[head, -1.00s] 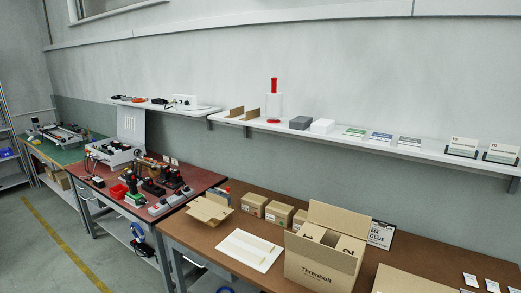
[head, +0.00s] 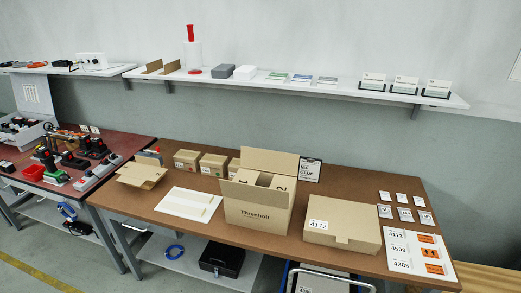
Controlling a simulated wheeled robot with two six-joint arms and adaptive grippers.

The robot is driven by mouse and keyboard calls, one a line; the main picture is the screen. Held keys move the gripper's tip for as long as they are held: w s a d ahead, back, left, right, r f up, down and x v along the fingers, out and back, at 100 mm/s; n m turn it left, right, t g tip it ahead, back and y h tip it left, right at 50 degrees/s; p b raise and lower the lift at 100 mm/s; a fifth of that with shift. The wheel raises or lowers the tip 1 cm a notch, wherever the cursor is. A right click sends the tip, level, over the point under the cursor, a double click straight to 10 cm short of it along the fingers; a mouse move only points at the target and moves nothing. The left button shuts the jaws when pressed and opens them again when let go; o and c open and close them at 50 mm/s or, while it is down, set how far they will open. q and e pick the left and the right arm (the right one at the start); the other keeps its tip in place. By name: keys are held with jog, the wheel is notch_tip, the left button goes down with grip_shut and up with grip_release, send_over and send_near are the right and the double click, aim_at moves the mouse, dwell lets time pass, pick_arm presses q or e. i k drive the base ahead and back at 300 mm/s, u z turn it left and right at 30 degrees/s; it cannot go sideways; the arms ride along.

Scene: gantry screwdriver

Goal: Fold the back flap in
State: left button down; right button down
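A large open cardboard box (head: 256,207) marked "Threnholt" stands upright near the front of the brown table (head: 185,222). Its back flap (head: 270,161) stands up, leaning slightly back. Inner parts marked 1 and 2 (head: 262,180) show in its opening. The front flap seems to hang down against the front face, but I cannot tell for sure. Neither of my grippers is in the head view.
A closed box (head: 342,222) labelled 4172 stands right of the open box, with label sheets (head: 418,254) beyond. A small open carton (head: 141,174) and a white sheet (head: 188,204) lie left. Small boxes (head: 212,164) stand behind. A shelf (head: 300,88) runs along the wall.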

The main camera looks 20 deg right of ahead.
aim_at(275, 162)
jog(key=u, duration=0.7)
jog(key=i, duration=1.55)
jog(key=z, duration=0.25)
